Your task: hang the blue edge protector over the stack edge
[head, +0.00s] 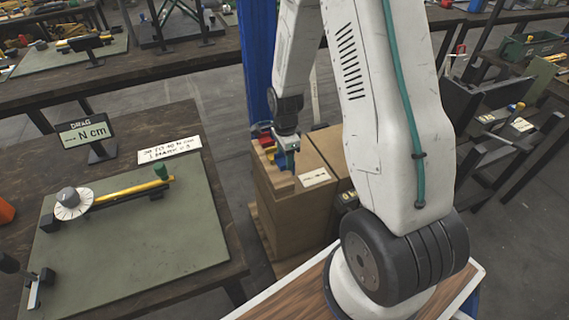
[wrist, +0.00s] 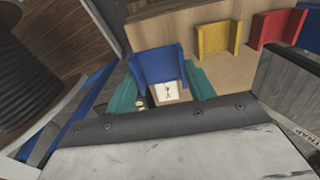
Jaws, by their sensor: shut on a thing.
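The blue edge protector (wrist: 160,66) is a channel-shaped piece in the wrist view. It sits between the two teal fingers of my gripper (wrist: 160,88), which are shut on it. In the head view my gripper (head: 287,158) is at the top of the tan stack (head: 297,215), near its left part. The stack's tan top (wrist: 205,72) lies behind the protector in the wrist view. I cannot tell whether the protector touches the stack. A yellow protector (wrist: 217,38) and a red one (wrist: 275,28) stand in a row to the right of it.
A white label card (head: 314,178) lies on the stack top; it also shows below the protector in the wrist view (wrist: 170,92). A blue post (head: 258,60) rises behind the stack. A workbench with a green mat (head: 150,245) is at left.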

